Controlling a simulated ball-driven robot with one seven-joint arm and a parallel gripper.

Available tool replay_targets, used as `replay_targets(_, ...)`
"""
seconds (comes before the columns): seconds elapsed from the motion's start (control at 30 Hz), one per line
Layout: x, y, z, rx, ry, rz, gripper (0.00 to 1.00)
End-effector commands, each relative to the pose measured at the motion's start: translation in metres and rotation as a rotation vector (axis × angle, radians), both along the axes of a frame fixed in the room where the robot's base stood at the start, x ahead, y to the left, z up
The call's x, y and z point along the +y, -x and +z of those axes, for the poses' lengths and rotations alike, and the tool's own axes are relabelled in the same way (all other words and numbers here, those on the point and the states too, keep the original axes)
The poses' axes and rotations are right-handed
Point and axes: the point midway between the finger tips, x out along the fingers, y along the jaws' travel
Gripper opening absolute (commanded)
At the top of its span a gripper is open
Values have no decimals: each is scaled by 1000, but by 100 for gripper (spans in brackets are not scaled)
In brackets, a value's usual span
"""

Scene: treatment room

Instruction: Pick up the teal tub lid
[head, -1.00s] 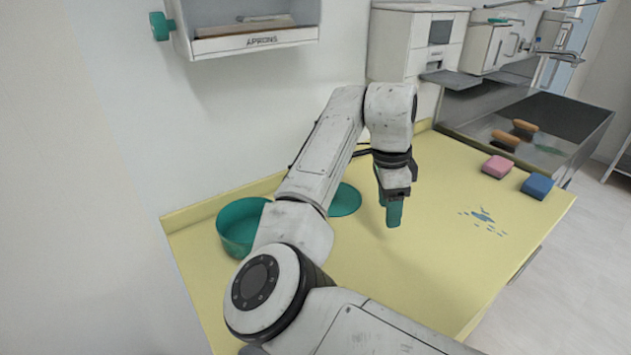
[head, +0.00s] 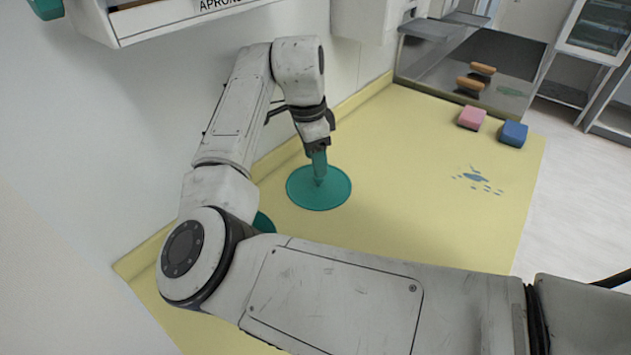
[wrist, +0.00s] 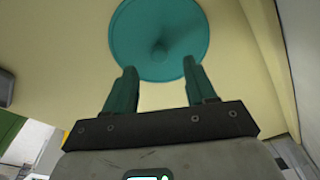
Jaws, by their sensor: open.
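The teal tub lid (head: 334,198) is a round flat disc on the yellow counter, toward the wall side. In the wrist view the lid (wrist: 150,30) shows a small knob at its middle. My gripper (head: 319,182) points down over the lid in the head view, and its teal fingers overlap the knob there. In the wrist view my gripper (wrist: 158,70) has its two fingers spread apart with nothing between them, and the knob shows beyond the fingertips. I cannot tell the exact height above the lid. The teal tub (head: 263,223) is mostly hidden behind my arm.
The yellow counter (head: 410,180) is clear right of the lid. A pink sponge (head: 472,118), a blue sponge (head: 513,134) and a blue splash (head: 474,177) lie farther right. A metal sink (head: 420,66) with two wooden-handled brushes (head: 470,84) is at the back. The aprons box (head: 150,22) hangs on the wall.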

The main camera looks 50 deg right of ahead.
Motion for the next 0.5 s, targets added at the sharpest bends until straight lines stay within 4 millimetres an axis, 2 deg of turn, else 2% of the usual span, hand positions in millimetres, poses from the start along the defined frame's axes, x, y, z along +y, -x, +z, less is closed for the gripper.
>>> replay_targets(0.3,-4,3,-42,1,-1,1,56)
replay_targets(0.5,-5,3,-49,0,-1,1,56)
